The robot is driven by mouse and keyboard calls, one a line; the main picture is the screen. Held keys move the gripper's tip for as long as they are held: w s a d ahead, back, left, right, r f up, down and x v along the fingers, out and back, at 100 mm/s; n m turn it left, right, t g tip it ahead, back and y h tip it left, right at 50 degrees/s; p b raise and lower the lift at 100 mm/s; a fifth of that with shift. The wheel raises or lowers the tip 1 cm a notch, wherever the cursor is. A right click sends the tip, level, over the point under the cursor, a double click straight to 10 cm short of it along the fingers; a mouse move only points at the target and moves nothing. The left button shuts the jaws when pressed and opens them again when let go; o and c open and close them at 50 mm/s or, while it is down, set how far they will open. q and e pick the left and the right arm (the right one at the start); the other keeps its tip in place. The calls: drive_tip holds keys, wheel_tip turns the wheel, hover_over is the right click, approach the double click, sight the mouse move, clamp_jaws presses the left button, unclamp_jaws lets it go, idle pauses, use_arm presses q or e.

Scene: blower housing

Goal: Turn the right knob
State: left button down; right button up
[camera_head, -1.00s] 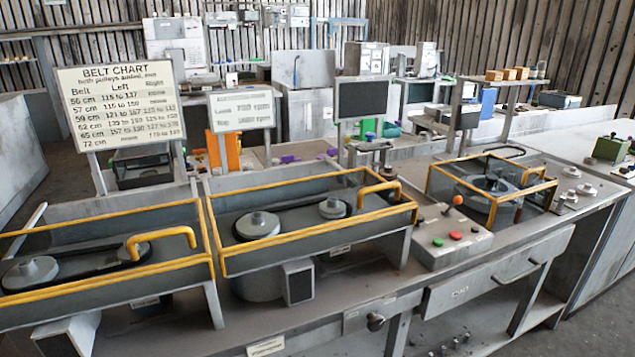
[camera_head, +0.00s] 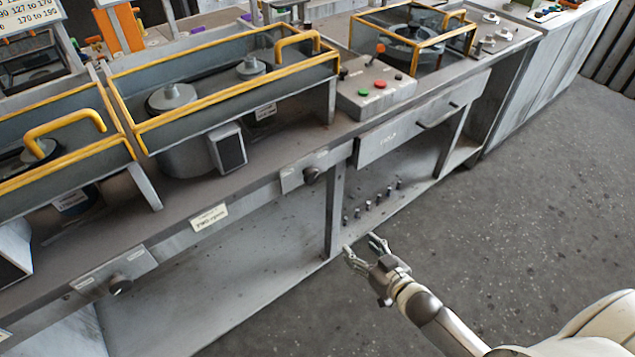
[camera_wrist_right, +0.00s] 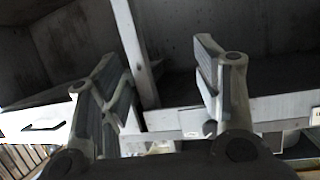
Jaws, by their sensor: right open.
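The right knob (camera_head: 312,174) is a dark round knob on a light plate on the front edge of the bench, left of the drawer. A second, left knob (camera_head: 120,284) sits on its own plate farther left along the same edge. My right gripper (camera_head: 360,243) is open and empty, below and to the right of the right knob and apart from it. In the right wrist view the two fingers of the right gripper (camera_wrist_right: 158,75) stand wide apart with nothing between them. My left gripper is not in view.
A drawer (camera_head: 420,123) with a handle and a bench leg (camera_head: 335,212) are right of the right knob. Several small pegs (camera_head: 371,203) stand on the lower shelf. Yellow-railed guards (camera_head: 235,95) and a button box (camera_head: 376,92) are on top. The floor (camera_head: 535,185) at right is clear.

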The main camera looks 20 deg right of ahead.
sight(314, 178)
drive_tip(key=w+a+r+n+t+y, duration=0.1)
drive_tip(key=a+r+t+y, duration=0.1)
drive_tip(key=r, duration=0.6)
drive_tip(key=w+a+r+t+y, duration=0.1)
drive_tip(key=a+r, duration=0.1)
drive_tip(key=r, duration=0.6)
drive_tip(key=x, duration=1)
drive_tip(key=shift+w+a+r, duration=0.1)
drive_tip(key=shift+w+a, duration=0.05)
drive_tip(key=shift+a, duration=0.3)
drive_tip(key=c, duration=1)
